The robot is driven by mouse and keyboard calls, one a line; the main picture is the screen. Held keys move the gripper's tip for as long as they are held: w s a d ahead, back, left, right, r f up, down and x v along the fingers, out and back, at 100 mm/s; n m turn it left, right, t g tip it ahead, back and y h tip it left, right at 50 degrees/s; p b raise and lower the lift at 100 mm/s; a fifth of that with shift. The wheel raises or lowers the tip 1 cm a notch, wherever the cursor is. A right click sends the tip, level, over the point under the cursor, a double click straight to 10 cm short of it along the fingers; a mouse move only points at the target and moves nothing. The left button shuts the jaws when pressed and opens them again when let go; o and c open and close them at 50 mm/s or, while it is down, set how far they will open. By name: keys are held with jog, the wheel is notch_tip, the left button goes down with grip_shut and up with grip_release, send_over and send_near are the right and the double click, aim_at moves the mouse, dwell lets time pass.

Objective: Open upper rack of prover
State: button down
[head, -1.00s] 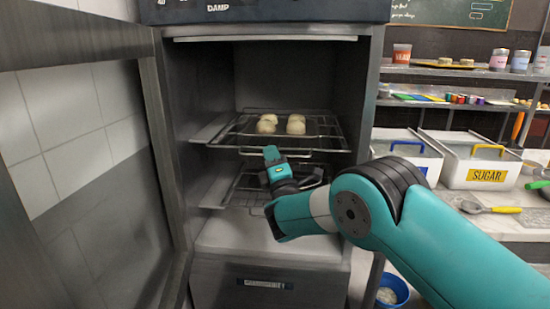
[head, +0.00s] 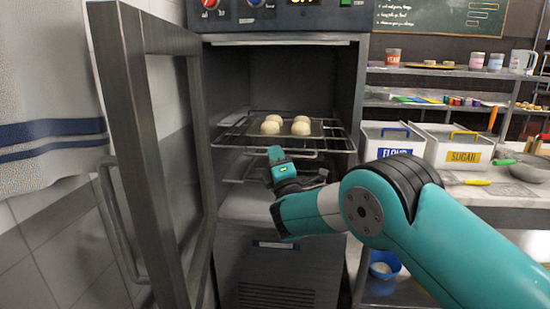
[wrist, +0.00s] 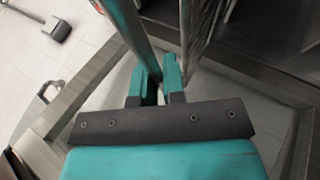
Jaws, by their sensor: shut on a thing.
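The prover (head: 285,250) stands ahead with its door (head: 160,130) swung open to the left. Its upper rack (head: 335,146) is a wire shelf carrying several pale dough balls (head: 285,125), and it sits partly pulled out toward me. A handle bar (head: 305,154) runs below the rack's front edge. My gripper (head: 275,153) is at the front of the upper rack, shut on its handle; the exact contact is small and partly hidden. In the wrist view the fingers (wrist: 160,82) are close together, with the rack's edge beyond them.
A lower rack (head: 237,168) is inside the prover, partly hidden by my arm. The open door with its handle (head: 120,225) borders the left side. A counter with a flour bin (head: 392,146) and a sugar bin (head: 462,157) stands at right. A blue bucket (head: 385,266) is below.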

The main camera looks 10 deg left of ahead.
jog(key=shift+s, duration=0.15)
jog(key=c, duration=1.2)
grip_release()
jog(key=shift+c, duration=0.2)
jog(key=shift+f, duration=0.1)
jog(key=shift+s+f, duration=0.1)
jog(key=shift+f, duration=0.05)
jog(key=b+v, duration=1.7)
jog(key=b, duration=0.6)
jog(key=shift+d, duration=0.15)
jog(key=shift+r, duration=0.2)
